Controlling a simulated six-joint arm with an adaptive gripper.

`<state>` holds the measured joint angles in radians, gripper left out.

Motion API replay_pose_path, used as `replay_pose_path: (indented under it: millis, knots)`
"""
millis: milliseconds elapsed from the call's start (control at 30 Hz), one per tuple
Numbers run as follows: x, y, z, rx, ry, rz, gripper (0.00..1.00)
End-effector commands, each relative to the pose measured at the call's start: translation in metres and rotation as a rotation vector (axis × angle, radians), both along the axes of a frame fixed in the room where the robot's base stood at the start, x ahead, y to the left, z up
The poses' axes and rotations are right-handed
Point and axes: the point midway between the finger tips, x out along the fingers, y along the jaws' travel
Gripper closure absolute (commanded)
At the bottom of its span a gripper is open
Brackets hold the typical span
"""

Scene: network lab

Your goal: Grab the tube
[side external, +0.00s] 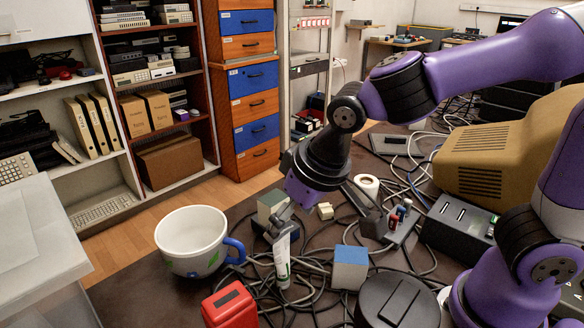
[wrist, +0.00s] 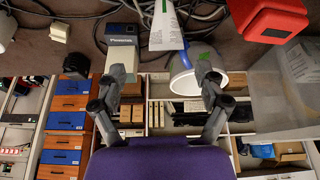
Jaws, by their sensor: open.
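The tube (side external: 282,262) is white with green print and stands roughly upright among cables on the dark table in the side view. In the wrist view the tube (wrist: 165,28) shows at the top centre, its wide end towards me. My gripper (side external: 325,222) is open and empty, its fingers spread apart. In the wrist view my gripper (wrist: 164,78) has the tube ahead, in line with the gap between its fingertips. One finger shows close to the tube's top in the side view; I cannot tell whether they touch. The tube's lower end is cut off in the wrist view.
A white mug (side external: 190,238) with a blue handle stands left of the tube. A red box (side external: 230,306), a blue-topped block (side external: 350,267) and a grey box (side external: 272,206) are close by. Cables cover much of the table.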

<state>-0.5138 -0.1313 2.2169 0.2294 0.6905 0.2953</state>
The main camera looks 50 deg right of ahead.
Motion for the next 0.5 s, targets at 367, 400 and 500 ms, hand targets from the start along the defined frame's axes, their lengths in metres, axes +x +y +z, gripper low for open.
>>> replay_pose_path:
  millis: [367, 400, 500]
  knots:
    - [0.015, 0.008, -0.048, -0.001, 0.002, 0.000, 0.17]
    - [0.015, 0.008, -0.050, 0.000, 0.002, 0.000, 0.17]
    - [0.016, 0.008, -0.051, 0.001, 0.000, 0.000, 0.17]
